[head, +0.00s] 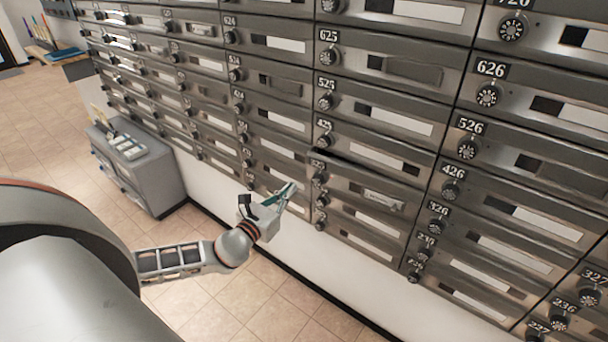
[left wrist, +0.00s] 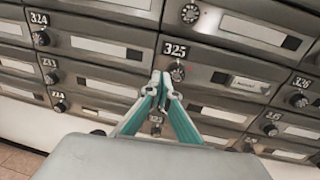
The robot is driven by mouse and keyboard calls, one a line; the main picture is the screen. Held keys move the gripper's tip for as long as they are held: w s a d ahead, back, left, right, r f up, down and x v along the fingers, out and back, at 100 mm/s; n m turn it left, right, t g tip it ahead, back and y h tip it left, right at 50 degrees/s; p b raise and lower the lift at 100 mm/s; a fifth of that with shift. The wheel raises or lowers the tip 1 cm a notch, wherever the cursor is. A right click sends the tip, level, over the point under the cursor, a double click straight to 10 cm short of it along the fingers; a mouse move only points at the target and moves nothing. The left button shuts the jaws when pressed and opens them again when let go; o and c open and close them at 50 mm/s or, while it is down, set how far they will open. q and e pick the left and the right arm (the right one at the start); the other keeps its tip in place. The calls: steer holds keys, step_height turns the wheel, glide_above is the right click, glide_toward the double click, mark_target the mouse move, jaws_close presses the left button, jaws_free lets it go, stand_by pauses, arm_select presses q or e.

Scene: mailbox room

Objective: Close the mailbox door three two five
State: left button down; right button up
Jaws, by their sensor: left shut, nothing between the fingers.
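Mailbox door 325 (head: 352,184) is in the lower middle of the mailbox wall in the head view. A dark gap shows along its top edge, so it looks slightly ajar. In the left wrist view the door (left wrist: 222,68) has a 325 plate, a round dial (left wrist: 178,73) and a small label at its lower right. My left gripper (head: 291,188) is shut and empty, just left of the door in the head view. In the left wrist view its teal fingertips (left wrist: 160,84) meet just below and left of the dial; I cannot tell whether they touch. My right gripper is not in view.
Neighbouring doors 324 (left wrist: 100,47) and 326 (head: 480,255) look flush. A grey cabinet (head: 150,180) stands on the tiled floor at the left. The floor (head: 225,300) below the mailboxes is clear.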

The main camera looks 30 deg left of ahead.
mark_target(310, 169)
arm_select(q)
steer(key=w, duration=0.7)
steer(key=shift+w+a, duration=0.1)
steer(key=shift+w, duration=0.7)
